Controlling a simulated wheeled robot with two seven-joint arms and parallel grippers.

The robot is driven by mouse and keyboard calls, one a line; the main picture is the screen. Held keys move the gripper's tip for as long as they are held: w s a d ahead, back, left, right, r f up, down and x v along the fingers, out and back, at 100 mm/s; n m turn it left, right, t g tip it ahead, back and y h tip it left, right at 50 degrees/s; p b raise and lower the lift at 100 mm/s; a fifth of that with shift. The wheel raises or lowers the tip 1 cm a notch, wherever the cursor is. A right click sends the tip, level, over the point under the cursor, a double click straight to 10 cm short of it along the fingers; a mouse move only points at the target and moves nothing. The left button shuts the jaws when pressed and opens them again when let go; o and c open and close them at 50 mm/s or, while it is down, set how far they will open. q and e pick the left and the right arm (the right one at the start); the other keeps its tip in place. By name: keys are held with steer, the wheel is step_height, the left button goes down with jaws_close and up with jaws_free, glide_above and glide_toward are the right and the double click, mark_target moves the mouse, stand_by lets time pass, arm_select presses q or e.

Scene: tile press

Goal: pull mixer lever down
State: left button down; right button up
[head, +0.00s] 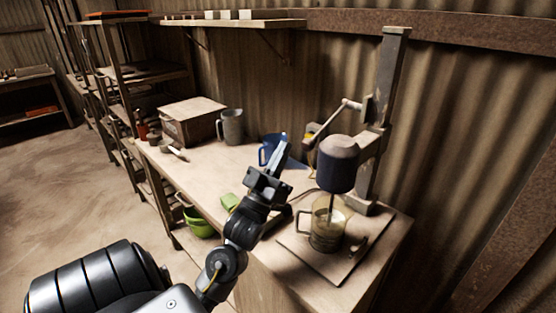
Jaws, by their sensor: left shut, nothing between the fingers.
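The mixer (339,164) stands at the right end of the bench on a tall grey post (387,85). Its dark motor head hangs over a clear jug (329,230), with the shaft reaching down into the jug. The mixer lever (333,119) sticks out from the post toward the upper left of the head, its outer end low and its pivot end higher. My left gripper (281,158) is shut and empty, pointing up, to the left of the mixer head and below the lever's outer end. It appears apart from the lever. My right gripper is not in view.
A blue jug (270,149) stands behind my left gripper. A grey metal jug (231,127) and a wooden box (191,122) sit farther left on the bench (203,175). A wall shelf (235,23) runs above.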

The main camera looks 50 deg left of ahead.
mark_target(302, 144)
arm_select(q)
steer(key=shift+w+d+p, duration=0.15)
steer(key=shift+w+p, duration=0.75)
steer(key=shift+w, duration=1.65)
steer(key=shift+w+f+b, duration=0.25)
steer(key=shift+f+b, duration=0.4)
steer(key=shift+f, duration=0.25)
steer(key=shift+r, duration=0.2)
